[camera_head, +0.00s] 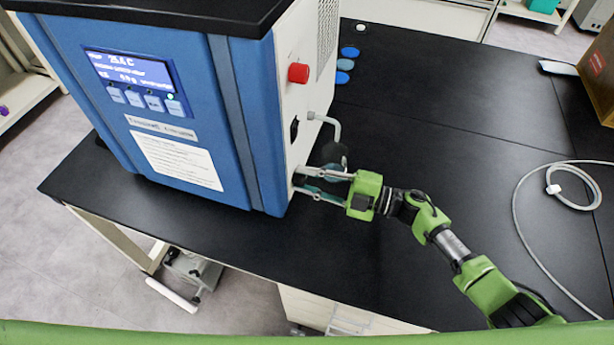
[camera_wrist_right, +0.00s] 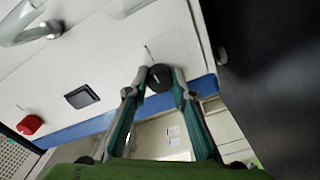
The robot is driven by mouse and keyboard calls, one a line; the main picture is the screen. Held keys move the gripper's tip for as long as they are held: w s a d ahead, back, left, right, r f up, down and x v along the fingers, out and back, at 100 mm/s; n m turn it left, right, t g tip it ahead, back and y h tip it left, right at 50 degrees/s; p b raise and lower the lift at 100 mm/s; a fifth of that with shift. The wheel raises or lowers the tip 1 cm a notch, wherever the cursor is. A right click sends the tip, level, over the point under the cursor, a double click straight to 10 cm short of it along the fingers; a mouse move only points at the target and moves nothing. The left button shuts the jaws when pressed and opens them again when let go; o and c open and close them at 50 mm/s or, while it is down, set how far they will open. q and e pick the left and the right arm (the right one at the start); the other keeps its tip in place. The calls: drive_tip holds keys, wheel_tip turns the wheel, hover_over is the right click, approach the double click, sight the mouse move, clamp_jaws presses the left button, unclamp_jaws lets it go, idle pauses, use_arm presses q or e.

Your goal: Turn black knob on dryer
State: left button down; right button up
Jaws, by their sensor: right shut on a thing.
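The blue and white dryer (camera_head: 130,100) stands on the black bench with a lit display on its front. In the right wrist view, a round black knob (camera_wrist_right: 159,78) sits on the dryer's white side panel, near its blue edge. My right gripper (camera_head: 298,180) reaches the lower side of the dryer from the right. Its two teal fingers (camera_wrist_right: 154,88) are on either side of the knob and shut on it. In the head view the fingers largely hide the knob. My left gripper is out of view.
Above the knob are a red button (camera_head: 299,73), a black switch (camera_head: 294,129) and a bent pipe (camera_head: 326,120). A dark object (camera_head: 334,154) sits just beyond the fingers. A white cable (camera_head: 553,190) lies at the right. The bench (camera_head: 440,100) is mostly clear.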

drive_tip(key=shift+f+m, duration=0.1)
drive_tip(key=shift+m, duration=0.2)
drive_tip(key=o, duration=1.1)
drive_tip(key=shift+d, duration=0.15)
drive_tip(key=v, duration=1.2)
